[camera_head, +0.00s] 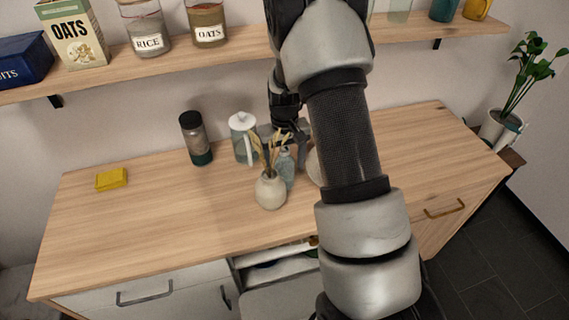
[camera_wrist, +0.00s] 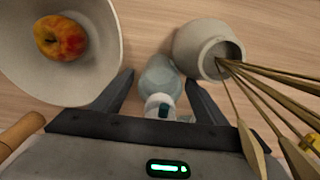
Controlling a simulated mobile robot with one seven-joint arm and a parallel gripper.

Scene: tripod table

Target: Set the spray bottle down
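The spray bottle (camera_wrist: 158,80) is translucent pale blue with a white and dark top. In the wrist view it is between my gripper's two fingers (camera_wrist: 160,80), with a gap on each side. In the head view the bottle (camera_head: 286,170) appears upright on the wooden table (camera_head: 130,215), just behind a cream vase (camera_head: 270,192) that hides its lower part. My gripper is open around the bottle's upper part. My arm covers much of the gripper in the head view.
The vase (camera_wrist: 200,45) with dried stalks is close right of the bottle; a bowl (camera_wrist: 100,75) holding an apple (camera_wrist: 61,37) is close left. A lidded jug (camera_head: 242,140), dark-capped jar (camera_head: 195,140) and yellow block (camera_head: 111,179) stand elsewhere. The table's front left is clear.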

